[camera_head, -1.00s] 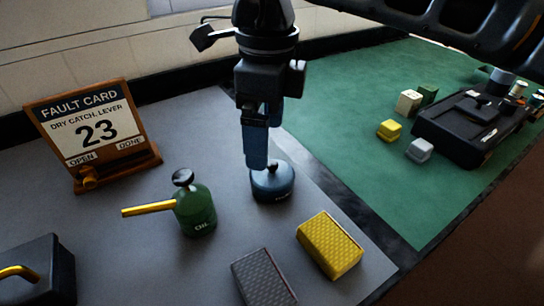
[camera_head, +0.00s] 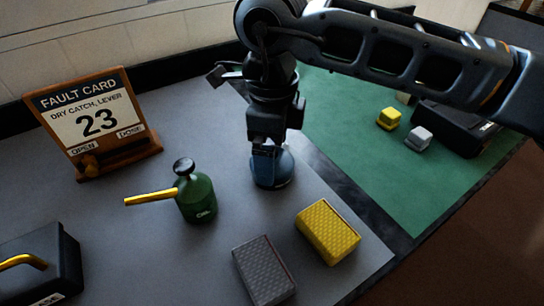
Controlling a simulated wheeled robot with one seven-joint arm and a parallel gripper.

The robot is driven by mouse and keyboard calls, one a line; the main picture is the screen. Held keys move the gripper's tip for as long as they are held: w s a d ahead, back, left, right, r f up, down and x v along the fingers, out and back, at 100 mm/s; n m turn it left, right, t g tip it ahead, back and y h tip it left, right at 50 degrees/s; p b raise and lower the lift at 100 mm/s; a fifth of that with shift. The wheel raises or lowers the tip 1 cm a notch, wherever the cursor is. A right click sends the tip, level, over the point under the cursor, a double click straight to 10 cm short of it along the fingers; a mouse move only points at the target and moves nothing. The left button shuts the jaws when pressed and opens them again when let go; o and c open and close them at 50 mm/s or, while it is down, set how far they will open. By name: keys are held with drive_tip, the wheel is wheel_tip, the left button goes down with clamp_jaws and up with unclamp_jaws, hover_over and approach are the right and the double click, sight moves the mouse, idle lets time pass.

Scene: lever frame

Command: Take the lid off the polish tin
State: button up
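The polish tin (camera_head: 273,178) is a small round dark blue tin standing on the grey mat, right of the green oil can. My gripper (camera_head: 266,152) is directly over the tin, pointing down, with its fingers at the top of the tin. I cannot tell whether the fingers are closed on the knob or apart.
The green oil can (camera_head: 197,199) with its brass spout is left of the tin. A yellow block (camera_head: 328,231) and a grey block (camera_head: 264,270) lie in front. The fault card stand (camera_head: 95,121) is at the back left. A black case (camera_head: 40,265) is front left.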

drive_tip(key=c, duration=1)
drive_tip(key=shift+f, duration=0.1)
drive_tip(key=shift+c, duration=1.3)
drive_tip(key=shift+s, duration=0.1)
drive_tip(key=shift+r, duration=0.45)
clamp_jaws()
wheel_tip(320, 180, up, 3)
drive_tip(key=shift+f+b, duration=0.15)
drive_tip(key=shift+b, duration=0.2)
drive_tip(key=s+d+r+b, duration=0.1)
drive_tip(key=s+d+r, duration=0.4)
drive_tip(key=d, duration=0.5)
drive_tip(key=shift+s+r+b, duration=0.3)
drive_tip(key=shift+s+r, duration=0.05)
drive_tip(key=shift+r, duration=0.95)
